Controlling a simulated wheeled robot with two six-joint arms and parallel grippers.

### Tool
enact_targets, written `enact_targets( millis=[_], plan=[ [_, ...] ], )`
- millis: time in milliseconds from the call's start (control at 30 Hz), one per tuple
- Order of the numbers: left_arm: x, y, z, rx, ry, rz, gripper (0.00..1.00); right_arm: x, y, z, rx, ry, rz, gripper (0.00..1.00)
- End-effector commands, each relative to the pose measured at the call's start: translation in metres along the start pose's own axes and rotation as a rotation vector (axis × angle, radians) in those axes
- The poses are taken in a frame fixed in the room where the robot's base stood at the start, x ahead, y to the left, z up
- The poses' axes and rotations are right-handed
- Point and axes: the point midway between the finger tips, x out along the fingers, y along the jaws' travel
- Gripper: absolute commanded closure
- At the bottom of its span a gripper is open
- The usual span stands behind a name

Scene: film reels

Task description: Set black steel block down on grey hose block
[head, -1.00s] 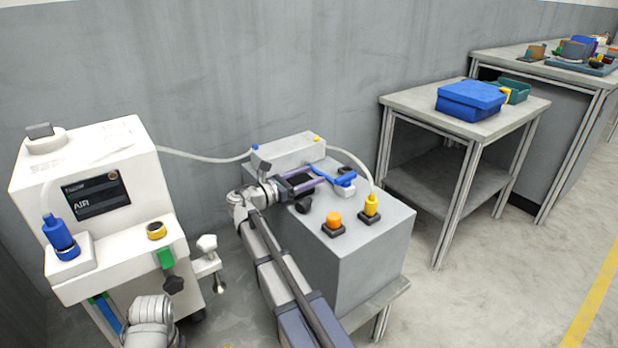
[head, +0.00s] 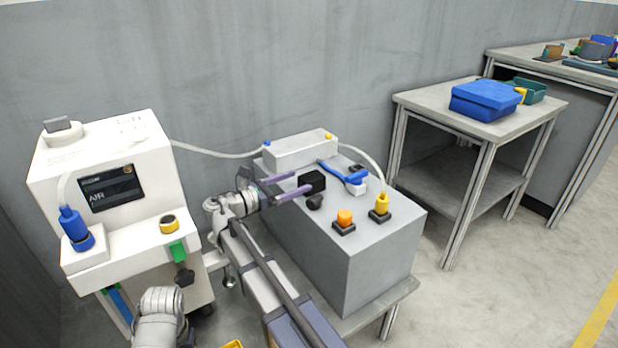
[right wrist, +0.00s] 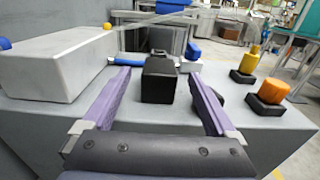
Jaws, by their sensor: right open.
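The black steel block (head: 314,180) is a small dark cube on top of the large grey cabinet (head: 378,258). In the right wrist view the black block (right wrist: 159,82) stands upright between the fingertips, with a gap on both sides. My right gripper (head: 305,182) is open, its purple fingers reaching in from the left; it also shows in the right wrist view (right wrist: 158,88). A light grey block (head: 300,150) with hoses at its ends, likely the grey hose block, lies behind; it also shows at the left of the wrist view (right wrist: 52,66). My left gripper is out of view.
An orange button (head: 344,217), a yellow hose fitting (head: 382,204) and a blue-handled valve (head: 342,172) crowd the cabinet top. A white air machine (head: 105,165) stands left. A table (head: 455,112) with a blue box (head: 486,98) stands right.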

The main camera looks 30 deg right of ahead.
Motion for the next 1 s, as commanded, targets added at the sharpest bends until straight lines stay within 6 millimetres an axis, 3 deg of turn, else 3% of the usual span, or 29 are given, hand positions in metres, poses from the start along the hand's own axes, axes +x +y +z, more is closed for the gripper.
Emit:
enact_targets(
  millis=[200, 667, 1000],
  plan=[
    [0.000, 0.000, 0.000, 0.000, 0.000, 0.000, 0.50, -0.024, 0.000, 0.000, 0.000, 0.000, 0.000, 0.08],
    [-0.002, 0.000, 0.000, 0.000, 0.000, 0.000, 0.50, -0.029, 0.000, 0.002, 0.000, 0.000, -0.001, 0.08],
    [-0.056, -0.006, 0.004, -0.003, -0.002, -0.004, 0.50, -0.029, 0.000, 0.056, 0.000, 0.000, -0.001, 0.08]
  ],
)
